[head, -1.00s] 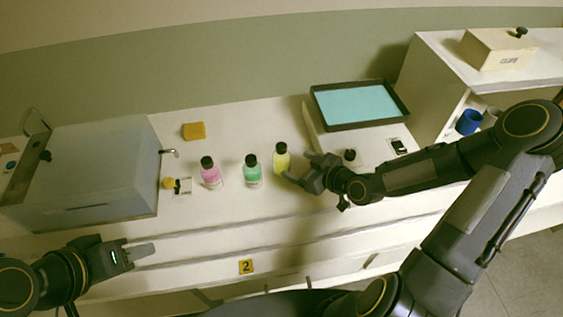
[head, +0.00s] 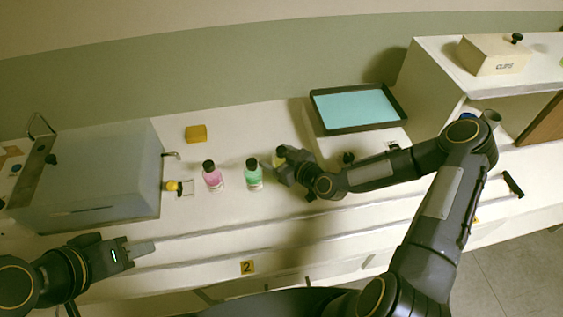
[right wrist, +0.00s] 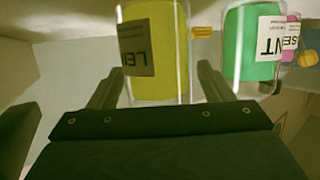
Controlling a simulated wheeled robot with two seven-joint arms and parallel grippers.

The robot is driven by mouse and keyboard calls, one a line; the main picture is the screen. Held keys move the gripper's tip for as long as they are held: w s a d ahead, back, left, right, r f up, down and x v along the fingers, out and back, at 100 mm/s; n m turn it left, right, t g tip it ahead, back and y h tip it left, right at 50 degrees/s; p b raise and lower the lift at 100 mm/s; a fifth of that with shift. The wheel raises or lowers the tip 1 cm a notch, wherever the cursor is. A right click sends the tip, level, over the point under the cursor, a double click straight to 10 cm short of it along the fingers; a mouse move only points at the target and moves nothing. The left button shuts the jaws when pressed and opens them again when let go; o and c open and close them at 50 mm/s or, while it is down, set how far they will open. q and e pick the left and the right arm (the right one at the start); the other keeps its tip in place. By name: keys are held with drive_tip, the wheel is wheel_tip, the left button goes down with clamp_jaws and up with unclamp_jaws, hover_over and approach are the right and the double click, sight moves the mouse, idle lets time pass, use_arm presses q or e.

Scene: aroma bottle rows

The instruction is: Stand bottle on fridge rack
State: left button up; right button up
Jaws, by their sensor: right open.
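A yellow bottle (head: 279,159) stands on the white counter, partly hidden by my right gripper (head: 285,167). In the right wrist view the yellow bottle (right wrist: 155,50) is between the two open fingers (right wrist: 157,88), with a gap visible on each side. A green bottle (head: 253,175) with a black cap stands just left of it, and a pink bottle (head: 213,176) further left. The green bottle (right wrist: 250,45) also shows close beside a finger in the right wrist view. My left gripper (head: 143,249) is over the front left, empty; its finger gap is unclear. I cannot make out a fridge rack for certain.
A grey box with a tap (head: 90,180) stands at the left. A black-rimmed tray with a blue surface (head: 358,104) is at the back right. A white cabinet (head: 425,85) with a lidded box (head: 492,56) on top stands right. A yellow block (head: 196,134) lies behind the bottles.

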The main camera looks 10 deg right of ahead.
drive_tip(key=c, duration=1.1)
drive_tip(key=shift+c, duration=1.1)
drive_tip(key=shift+r, duration=0.1)
